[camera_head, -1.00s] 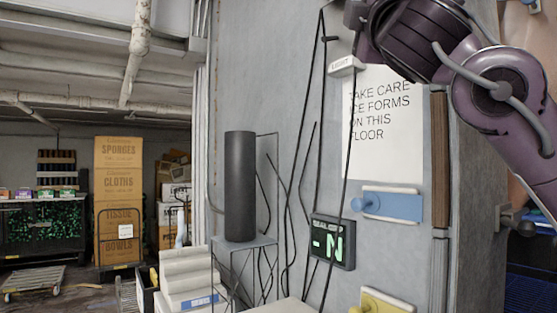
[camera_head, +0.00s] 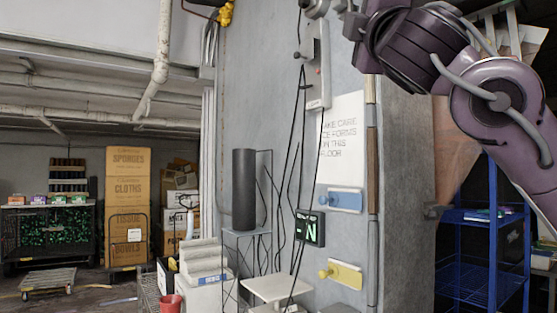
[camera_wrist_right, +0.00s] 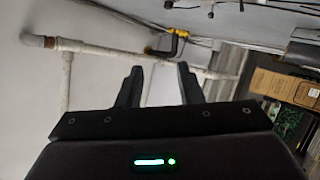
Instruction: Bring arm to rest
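My right arm (camera_head: 490,100) shows in the head view. It is raised and bent, coming up from the right edge across the upper right, in front of the grey wall. Its hand end is at the top of that view, and its fingers cannot be made out there. In the right wrist view my right gripper (camera_wrist_right: 160,70) has its two dark fingers apart with nothing between them. Beyond them are a white pipe (camera_wrist_right: 105,48) and a yellow fitting (camera_wrist_right: 172,44). My left arm and gripper are in neither view.
The grey wall holds a notice (camera_head: 341,140), a blue handle plate (camera_head: 345,201), a lit display (camera_head: 310,229) and a yellow handle plate (camera_head: 343,273). A black cylinder (camera_head: 243,190) stands on a wire stand. A blue rack (camera_head: 470,278) is at right, stacked boxes (camera_head: 127,200) at left.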

